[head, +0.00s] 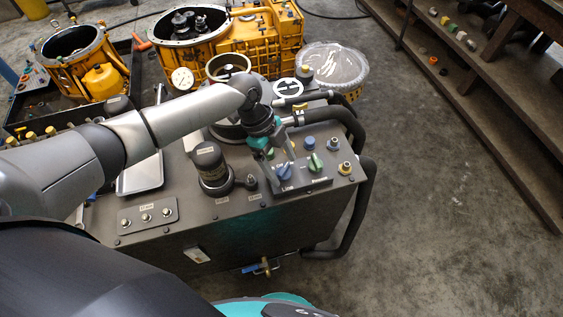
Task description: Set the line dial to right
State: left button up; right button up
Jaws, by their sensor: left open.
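The line dial (285,173) is a blue knob on a small dark panel on the top of the grey machine, just behind the label "Line". The way it points is too small to tell. My left gripper (279,158) reaches in from the left, tilted down over the panel, with its fingers just above and behind the line dial. It is open, with nothing seen between its fingers. Whether a fingertip touches the dial cannot be told. My right gripper is out of view.
A green dial (315,162) sits just right of the line dial. A black cylindrical cap (210,165) stands to the left, with a silver tray (141,175) beyond it. Black hoses (350,125) loop around the machine's right side. Yellow housings (270,35) stand behind.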

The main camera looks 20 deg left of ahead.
pick_arm(q)
jog(key=shift+r, duration=0.1)
jog(key=v, duration=1.5)
